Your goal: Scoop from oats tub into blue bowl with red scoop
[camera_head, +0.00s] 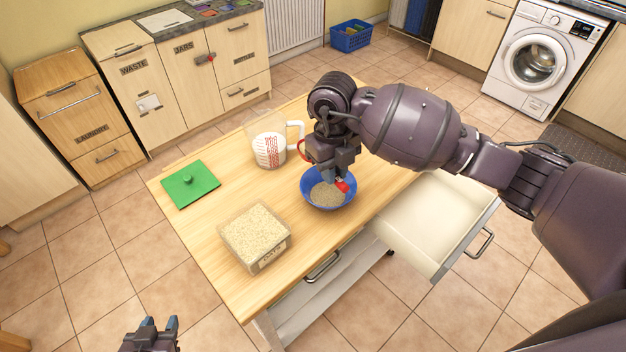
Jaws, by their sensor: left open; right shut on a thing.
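The blue bowl (317,201) stands on the wooden table and holds a layer of oats. My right gripper (335,176) is directly over the bowl, pointing down, shut on the red scoop (343,186). Only a small part of the scoop shows at the bowl's inner side; the gripper hides the rest. The clear oats tub (272,252), labelled and full of oats, stands open at the table's front left. My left gripper (158,324) is open and empty at the lower left, away from the table.
A measuring jug (270,148) with white contents and red markings stands behind the bowl, close to my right gripper. A green lid (190,184) lies at the table's left. An open drawer (423,222) sticks out on the right side. The table between lid and bowl is clear.

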